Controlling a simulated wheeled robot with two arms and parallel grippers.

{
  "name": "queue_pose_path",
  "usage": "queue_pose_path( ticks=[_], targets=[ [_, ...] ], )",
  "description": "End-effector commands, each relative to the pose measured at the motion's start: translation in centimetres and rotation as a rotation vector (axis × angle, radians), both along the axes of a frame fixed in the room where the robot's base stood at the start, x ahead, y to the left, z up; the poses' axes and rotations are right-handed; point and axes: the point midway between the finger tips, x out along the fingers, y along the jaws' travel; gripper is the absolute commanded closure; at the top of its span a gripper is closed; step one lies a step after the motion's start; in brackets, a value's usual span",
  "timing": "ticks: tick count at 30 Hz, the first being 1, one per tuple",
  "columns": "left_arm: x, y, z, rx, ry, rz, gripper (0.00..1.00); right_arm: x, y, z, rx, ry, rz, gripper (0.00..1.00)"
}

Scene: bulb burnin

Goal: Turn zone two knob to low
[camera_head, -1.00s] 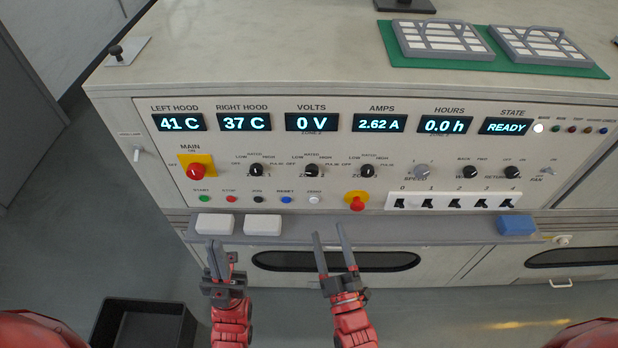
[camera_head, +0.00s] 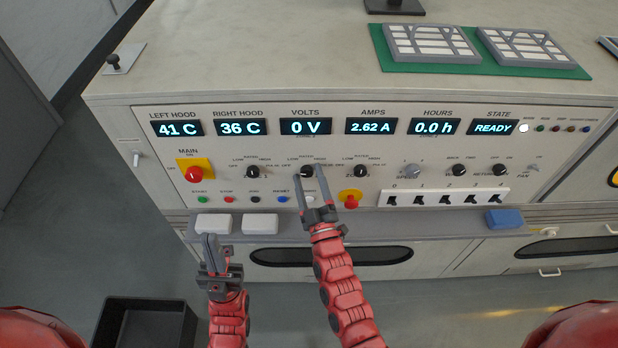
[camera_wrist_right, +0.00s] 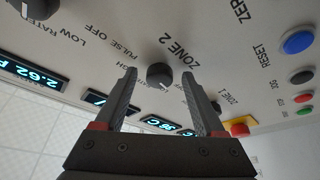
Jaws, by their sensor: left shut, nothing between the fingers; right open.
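The black zone two knob (camera_head: 306,171) is the middle of three round knobs on the panel's knob row. In the right wrist view the knob (camera_wrist_right: 160,76) sits beside its ZONE 2 label, with a small white mark toward the lower right. My right gripper (camera_head: 309,172) is open, its fingertips one on each side of this knob. In the wrist view a gap shows between the knob and each finger. The fingers hide part of its scale. My left gripper (camera_head: 211,239) is shut and empty, below the panel at the left.
The zone one knob (camera_head: 251,172) and zone three knob (camera_head: 360,171) flank it closely. A red mushroom button (camera_head: 351,202) and a row of toggle switches (camera_head: 440,198) lie to the right. White blocks (camera_head: 213,223) rest on the ledge below.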

Motion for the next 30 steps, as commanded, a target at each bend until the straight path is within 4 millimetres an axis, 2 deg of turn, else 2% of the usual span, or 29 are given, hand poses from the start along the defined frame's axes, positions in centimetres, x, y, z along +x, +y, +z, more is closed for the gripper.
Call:
queue_pose_path(
  ticks=[3,15,23,30],
  targets=[
    [0.0,0.0,0.0,0.000,0.000,0.000,1.00,0.0,0.0,0.0,0.000,0.000,0.000,0.29],
    [0.0,0.0,0.0,0.000,0.000,0.000,1.00,0.0,0.0,0.0,0.000,-0.001,0.001,1.00],
    [0.0,0.0,-0.3,0.000,0.000,0.000,1.00,0.0,0.0,-0.1,0.011,-0.001,0.000,1.00],
    [0.0,0.0,-1.7,0.000,0.000,0.000,1.00,0.0,0.1,-0.3,0.106,-0.003,-0.001,1.00]
  ],
)
